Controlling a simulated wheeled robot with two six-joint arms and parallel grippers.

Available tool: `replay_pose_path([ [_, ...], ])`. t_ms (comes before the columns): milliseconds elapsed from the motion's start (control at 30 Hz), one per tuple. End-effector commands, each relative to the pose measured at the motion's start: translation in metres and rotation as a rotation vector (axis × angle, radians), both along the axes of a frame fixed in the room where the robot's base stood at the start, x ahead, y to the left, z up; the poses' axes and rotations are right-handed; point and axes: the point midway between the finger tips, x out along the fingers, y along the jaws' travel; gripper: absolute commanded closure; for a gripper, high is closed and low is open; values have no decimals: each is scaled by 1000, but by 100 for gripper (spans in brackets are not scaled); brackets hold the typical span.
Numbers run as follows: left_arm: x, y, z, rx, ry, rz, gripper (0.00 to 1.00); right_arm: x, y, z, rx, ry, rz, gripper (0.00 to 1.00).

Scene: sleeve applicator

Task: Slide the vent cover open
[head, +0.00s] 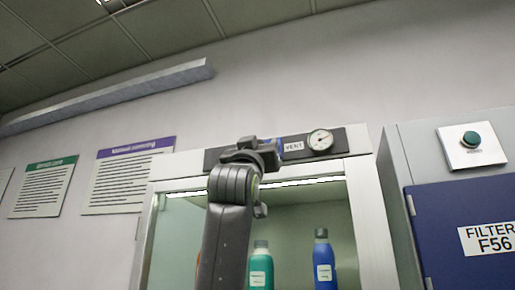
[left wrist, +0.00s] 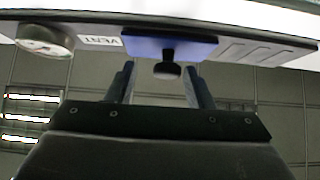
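The vent cover is a blue plate (left wrist: 150,47) with a dark round knob (left wrist: 168,70), on the dark strip along the cabinet's top. In the head view only a blue sliver of the cover (head: 276,146) shows; my left gripper and arm hide the rest. The VENT label (head: 293,146) is beside it. My left gripper (head: 256,156) is raised to the strip. In the left wrist view its two fingers stand apart (left wrist: 160,72), with the knob between their tips and a gap visible on both sides. My right gripper is in neither view.
A round gauge (head: 320,140) sits on the strip, right of the label. Below, the cabinet holds a teal bottle (head: 261,268) and a blue bottle (head: 324,262). A blue-doored filter cabinet (head: 460,220) with a green button (head: 471,139) stands at right.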

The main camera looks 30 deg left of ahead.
Motion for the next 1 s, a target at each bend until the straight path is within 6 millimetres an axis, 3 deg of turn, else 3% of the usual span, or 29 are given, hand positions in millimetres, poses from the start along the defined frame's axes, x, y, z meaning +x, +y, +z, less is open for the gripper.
replay_pose_path([
  [367, -4, 0, -6, 0, -1, 4, 53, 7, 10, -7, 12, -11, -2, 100],
  [1000, -76, -20, -83, 2, -5, 1, 53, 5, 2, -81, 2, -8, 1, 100],
])
